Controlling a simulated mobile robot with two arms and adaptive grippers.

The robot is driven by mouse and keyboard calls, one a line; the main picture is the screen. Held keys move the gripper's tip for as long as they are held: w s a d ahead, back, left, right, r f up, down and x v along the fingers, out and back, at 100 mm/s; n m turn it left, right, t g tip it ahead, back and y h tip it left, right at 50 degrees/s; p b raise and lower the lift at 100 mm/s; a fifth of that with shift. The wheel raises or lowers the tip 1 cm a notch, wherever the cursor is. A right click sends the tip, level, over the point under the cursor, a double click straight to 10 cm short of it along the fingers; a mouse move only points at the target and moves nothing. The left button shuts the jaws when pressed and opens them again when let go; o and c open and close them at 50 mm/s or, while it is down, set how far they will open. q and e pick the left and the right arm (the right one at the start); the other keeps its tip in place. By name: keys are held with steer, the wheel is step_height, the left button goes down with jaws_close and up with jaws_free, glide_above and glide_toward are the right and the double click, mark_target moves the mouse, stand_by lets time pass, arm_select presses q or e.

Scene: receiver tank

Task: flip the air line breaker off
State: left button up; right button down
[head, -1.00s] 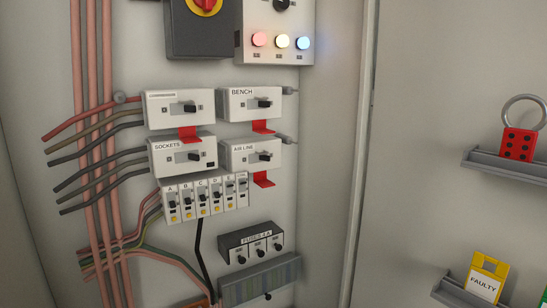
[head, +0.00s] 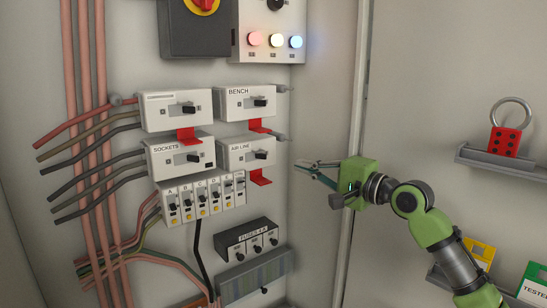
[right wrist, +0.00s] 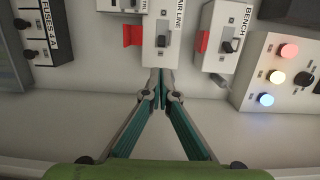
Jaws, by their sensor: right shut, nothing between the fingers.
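The air line breaker (head: 236,154) is a white box with a dark toggle (head: 261,155) at the right part of its slot, and a red tab hangs below it. In the right wrist view the breaker (right wrist: 178,23) is at top centre with its toggle (right wrist: 162,41). My right gripper (head: 299,167) is shut and empty, to the right of the breaker. In the right wrist view its fingertips (right wrist: 161,73) meet just below the breaker's near end; I cannot tell whether they touch it. My left gripper is out of view.
The bench breaker (head: 236,104) is above and the sockets breaker (head: 165,160) to the left. A row of small breakers (head: 190,215) is below. A lamp box (head: 265,20) is at the top. The cabinet edge (head: 354,110) stands behind my right arm.

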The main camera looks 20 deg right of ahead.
mark_target(260, 156)
stand_by(0.3)
steer(key=p+x, duration=0.3)
steer(key=x, duration=0.7)
steer(key=shift+d+f, duration=0.1)
